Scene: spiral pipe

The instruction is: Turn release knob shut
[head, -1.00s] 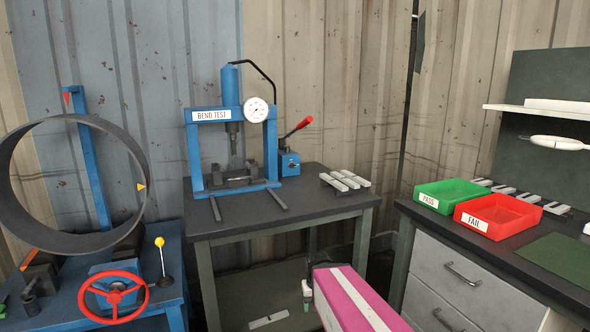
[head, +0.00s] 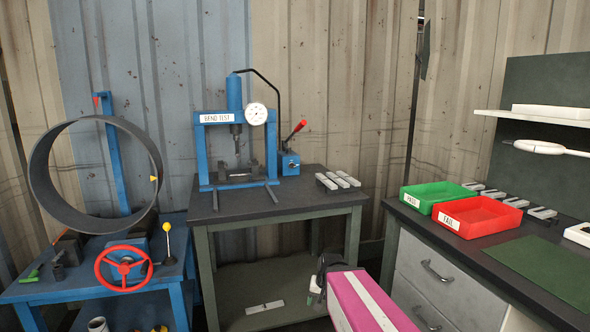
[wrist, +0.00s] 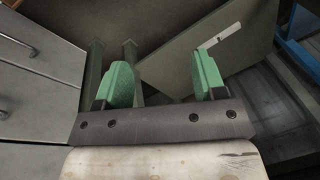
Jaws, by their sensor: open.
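The bend-test press (head: 239,140) is blue, with a round dial gauge, and stands on the dark-topped table. At its right is a blue pump (head: 290,163) with a red-tipped lever. The release knob is too small to make out clearly on the pump. My gripper (head: 316,288) is low in front of that table, beyond my pink arm, well below and apart from the pump. In the wrist view my gripper (wrist: 165,78) shows two green fingers spread apart with nothing between them.
The press table (head: 285,207) has several metal strips at its right and a lower shelf. A drawer bench at right carries a green tray (head: 437,196) and a red tray (head: 476,215). At left are a large ring (head: 45,178) and a red handwheel (head: 124,268).

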